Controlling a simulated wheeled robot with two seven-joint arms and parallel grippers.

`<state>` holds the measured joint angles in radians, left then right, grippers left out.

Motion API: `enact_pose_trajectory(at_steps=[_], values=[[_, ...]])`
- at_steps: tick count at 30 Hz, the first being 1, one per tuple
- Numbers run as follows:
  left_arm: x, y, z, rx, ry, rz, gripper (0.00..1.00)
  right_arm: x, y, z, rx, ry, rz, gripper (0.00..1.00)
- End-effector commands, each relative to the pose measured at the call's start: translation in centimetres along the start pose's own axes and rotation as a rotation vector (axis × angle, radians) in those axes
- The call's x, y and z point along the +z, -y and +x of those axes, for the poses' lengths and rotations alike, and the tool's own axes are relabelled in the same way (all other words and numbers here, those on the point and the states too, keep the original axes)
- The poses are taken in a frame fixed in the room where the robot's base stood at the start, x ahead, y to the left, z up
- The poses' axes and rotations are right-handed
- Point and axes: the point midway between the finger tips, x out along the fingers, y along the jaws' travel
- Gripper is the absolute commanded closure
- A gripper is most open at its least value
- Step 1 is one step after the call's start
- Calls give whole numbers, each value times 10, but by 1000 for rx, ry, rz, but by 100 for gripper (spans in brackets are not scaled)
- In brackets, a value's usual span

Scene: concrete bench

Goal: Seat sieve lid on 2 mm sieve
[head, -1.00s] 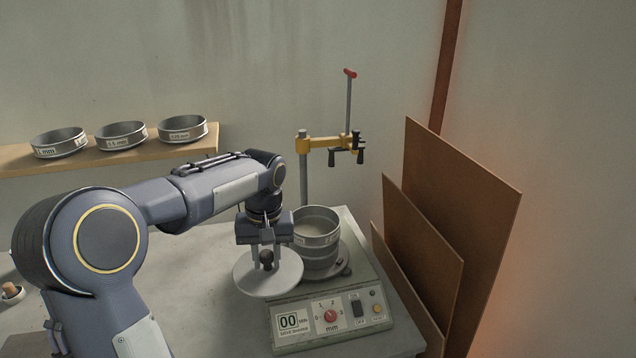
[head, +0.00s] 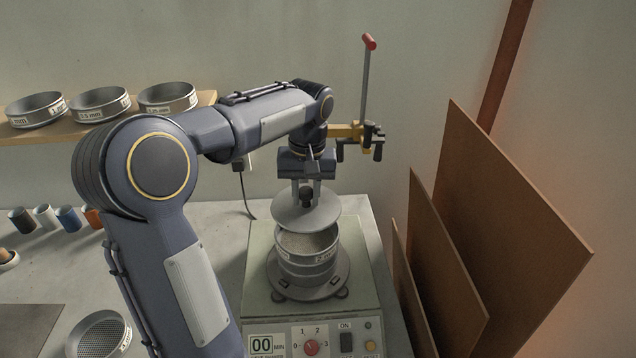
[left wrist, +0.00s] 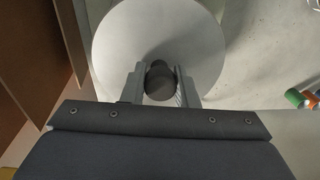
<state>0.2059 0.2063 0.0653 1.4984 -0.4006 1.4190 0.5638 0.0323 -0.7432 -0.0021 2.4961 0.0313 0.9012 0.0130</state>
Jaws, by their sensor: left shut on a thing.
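The sieve lid (head: 290,216) is a flat grey disc with a dark knob (head: 306,199). My left gripper (head: 306,193) is shut on that knob and holds the lid above the 2 mm sieve. In the left wrist view, the lid (left wrist: 125,35) lies beyond the fingers (left wrist: 160,82), with the knob between them. The 2 mm sieve (head: 312,268) is the top of a metal stack on the shaker and has grainy material in it. My right gripper is not in view.
The shaker (head: 265,315) has a dial and a timer panel. Brown boards (head: 500,230) lean at the right. Several sieves sit on the shelf (head: 205,98); another sieve (head: 100,335) is at front left.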

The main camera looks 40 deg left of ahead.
Motion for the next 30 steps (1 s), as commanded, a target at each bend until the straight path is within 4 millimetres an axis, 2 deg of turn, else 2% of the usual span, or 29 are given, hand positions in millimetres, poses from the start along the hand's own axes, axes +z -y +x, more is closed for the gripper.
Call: enact_pose_trajectory(at_steps=[24,30], values=[[0,-2,44,0,0,0,100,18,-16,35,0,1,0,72],[0,-2,53,0,1,0,100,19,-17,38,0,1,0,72]])
